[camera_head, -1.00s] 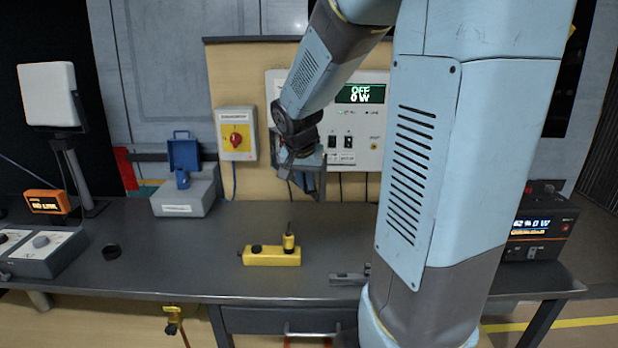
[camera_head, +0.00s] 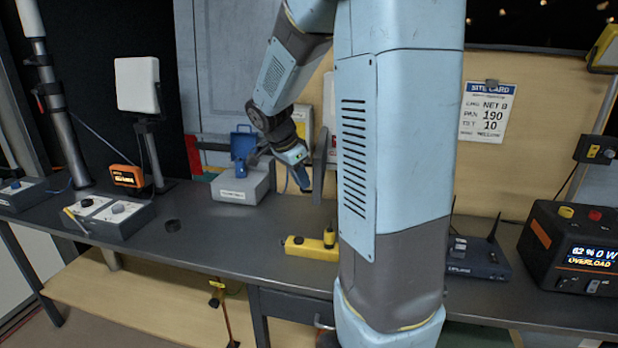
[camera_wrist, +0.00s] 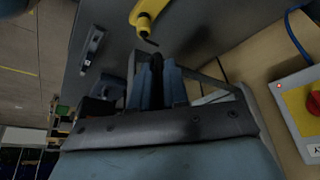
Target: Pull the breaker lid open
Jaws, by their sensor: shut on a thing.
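The breaker lid (camera_head: 320,165) shows in the head view as a dark grey slab, nearly edge-on and standing out from the wall. My gripper (camera_head: 303,180) is at its left side, low down, shut on it. The exact grip is hard to make out. In the wrist view my gripper's fingers (camera_wrist: 157,78) are together, and part of a grey frame, apparently the lid (camera_wrist: 240,97), lies beside them. The pale breaker box (camera_head: 328,100) is almost fully hidden behind my arm, so its switches and display do not show.
A grey box with a blue part (camera_head: 240,188) stands left of my gripper. A yellow-and-red switch box (camera_wrist: 305,105) is close on the right in the wrist view. A black-orange power unit (camera_head: 570,250) stands at right.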

